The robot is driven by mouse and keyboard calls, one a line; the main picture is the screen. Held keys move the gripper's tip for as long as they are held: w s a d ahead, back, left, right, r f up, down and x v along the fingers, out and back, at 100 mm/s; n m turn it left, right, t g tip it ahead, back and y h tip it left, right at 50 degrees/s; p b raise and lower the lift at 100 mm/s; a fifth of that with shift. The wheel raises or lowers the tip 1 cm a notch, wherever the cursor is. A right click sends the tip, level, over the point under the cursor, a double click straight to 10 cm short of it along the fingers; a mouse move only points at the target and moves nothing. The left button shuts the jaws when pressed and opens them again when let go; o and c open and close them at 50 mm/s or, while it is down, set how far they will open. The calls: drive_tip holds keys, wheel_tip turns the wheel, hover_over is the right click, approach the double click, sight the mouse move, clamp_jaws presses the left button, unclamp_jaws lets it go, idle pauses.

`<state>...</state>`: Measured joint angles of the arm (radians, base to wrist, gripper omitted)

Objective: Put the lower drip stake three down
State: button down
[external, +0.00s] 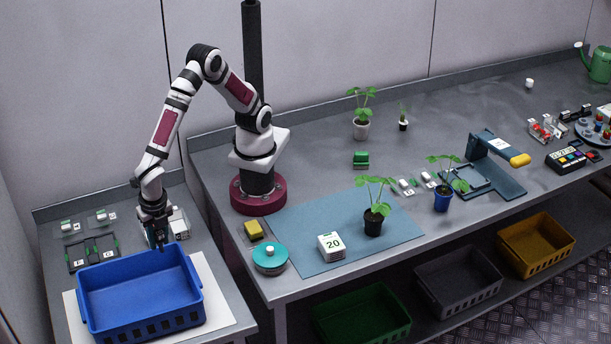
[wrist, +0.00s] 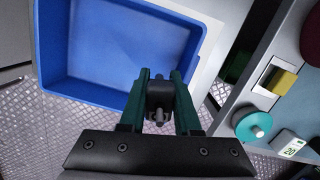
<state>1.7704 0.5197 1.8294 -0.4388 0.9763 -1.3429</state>
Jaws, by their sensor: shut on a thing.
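My gripper (external: 157,240) hangs pointing down at the back edge of the blue crate (external: 90,312). In the wrist view my gripper (wrist: 160,82) has its two dark green fingers closed on a small dark piece (wrist: 158,98) with a grey tip. It may be the drip stake, but its shape is too dark to be sure. In the wrist view the blue crate (wrist: 52,60) lies beyond the fingertips, and the floor of it that I see is empty. I cannot tell the exact height of the held piece over the rim.
A dark frame rack (external: 93,252) and small white-and-green clips stand behind the crate. On the main bench are a yellow sponge (external: 254,229), a teal round lid (external: 270,258), a white block marked 20 (external: 330,246) and a potted plant (external: 374,222) on a blue mat (external: 300,222).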

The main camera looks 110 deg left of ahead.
drive_tip(key=s+a+f+m, duration=0.1)
drive_tip(key=s+a+f, duration=0.2)
drive_tip(key=s+a, duration=0.55)
drive_tip(key=s+a+f+m, duration=0.25)
drive_tip(key=s+a, duration=0.35)
drive_tip(key=s, duration=0.6)
drive_tip(key=shift+n, duration=0.45)
drive_tip(key=w+d+f, duration=0.1)
drive_tip(key=d+f, duration=0.1)
drive_tip(key=d, duration=0.1)
drive_tip(key=w+d+f, duration=0.1)
drive_tip(key=d+f, duration=0.2)
drive_tip(key=d, duration=0.1)
drive_tip(key=w+d+f, duration=0.2)
drive_tip(key=d, duration=0.2)
drive_tip(key=shift+w+f, duration=0.1)
drive_tip(key=shift+f, duration=2.25)
drive_tip(key=c, duration=0.6)
unclamp_jaws()
drive_tip(key=shift+f, duration=0.1)
